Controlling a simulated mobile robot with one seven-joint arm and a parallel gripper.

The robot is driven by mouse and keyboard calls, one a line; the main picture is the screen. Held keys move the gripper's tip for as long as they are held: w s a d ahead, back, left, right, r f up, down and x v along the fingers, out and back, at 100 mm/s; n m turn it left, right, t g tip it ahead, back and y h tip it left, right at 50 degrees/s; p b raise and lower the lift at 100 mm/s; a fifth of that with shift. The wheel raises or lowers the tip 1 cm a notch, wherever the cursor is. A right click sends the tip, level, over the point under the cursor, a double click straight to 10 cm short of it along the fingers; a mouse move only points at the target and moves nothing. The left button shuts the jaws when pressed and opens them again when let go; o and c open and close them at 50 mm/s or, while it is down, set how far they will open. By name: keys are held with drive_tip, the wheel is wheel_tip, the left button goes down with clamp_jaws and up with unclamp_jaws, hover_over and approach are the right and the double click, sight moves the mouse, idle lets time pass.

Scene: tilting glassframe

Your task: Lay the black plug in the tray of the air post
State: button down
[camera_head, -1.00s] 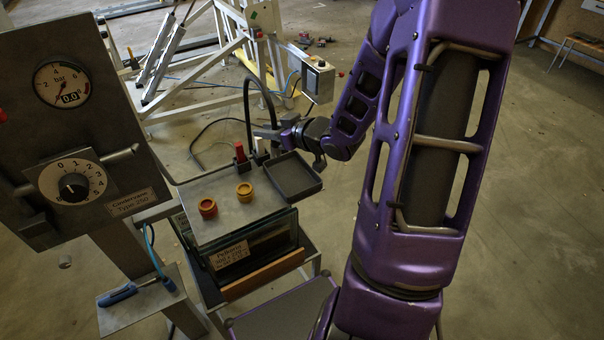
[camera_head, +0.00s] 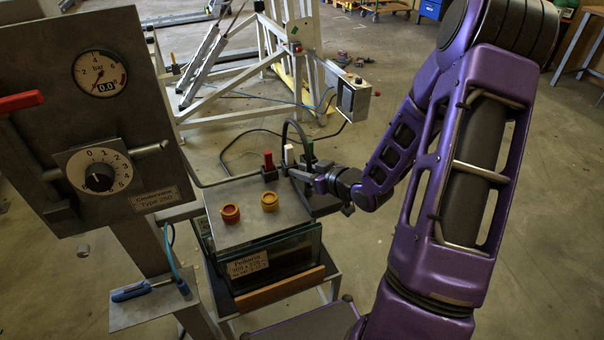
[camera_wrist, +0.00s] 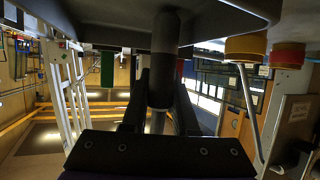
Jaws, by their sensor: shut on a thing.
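A black hose (camera_head: 290,126) arches up beside my gripper. A gauge panel (camera_head: 100,120) stands left.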

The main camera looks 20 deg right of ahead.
drive_tip(key=shift+f, duration=0.1)
drive_tip(key=shift+f, duration=0.15)
drive_tip(key=c, duration=0.7)
unclamp_jaws()
drive_tip(key=shift+r, duration=0.2)
drive_tip(key=shift+s+d+r, duration=0.15)
drive_tip(key=shift+s+r, duration=0.05)
drive_tip(key=shift+s, duration=0.1)
drive_tip(key=p+v, duration=0.2)
drive_tip(key=v, duration=0.9)
drive_tip(key=shift+s, duration=0.2)
drive_tip(key=shift+w, duration=0.1)
